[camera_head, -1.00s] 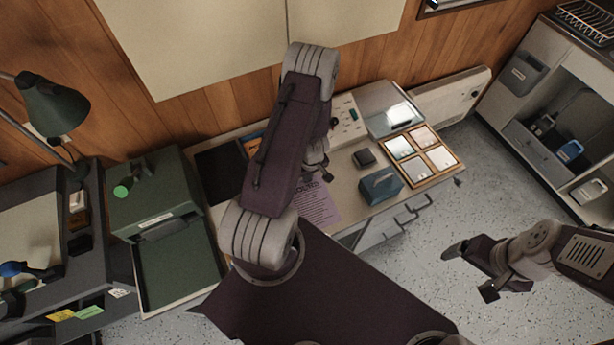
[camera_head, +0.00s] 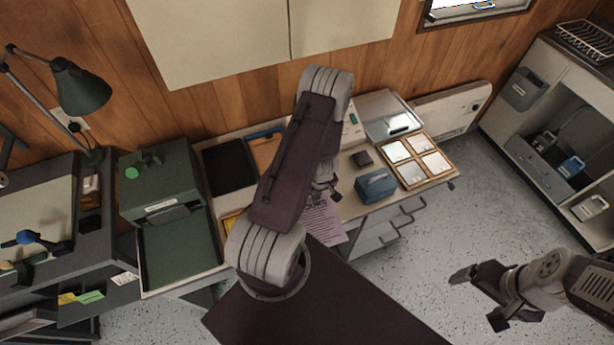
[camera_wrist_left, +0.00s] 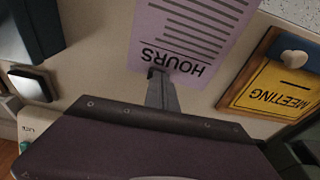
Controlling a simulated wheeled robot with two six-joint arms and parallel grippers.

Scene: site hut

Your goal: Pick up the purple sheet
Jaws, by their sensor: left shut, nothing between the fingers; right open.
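The purple sheet (camera_head: 322,224) lies near the front edge of the desk, partly hidden by my left arm. In the left wrist view the purple sheet (camera_wrist_left: 195,28) shows dark lines and the word HOURS upside down. My left gripper (camera_head: 328,190) is above the desk at the sheet's far end. In the left wrist view its shut fingers (camera_wrist_left: 158,80) overlap the HOURS end of the sheet, with nothing held. I cannot tell whether they touch it. My right gripper (camera_head: 477,298) is open and empty, out over the floor at the right.
A blue box (camera_head: 376,186) and a wooden tray with pale tiles (camera_head: 430,176) are right of the sheet. A dark small block (camera_head: 362,159) lies behind the box. A yellow MEETING sign (camera_wrist_left: 276,86) lies beside the sheet. A green cabinet (camera_head: 160,190) stands left.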

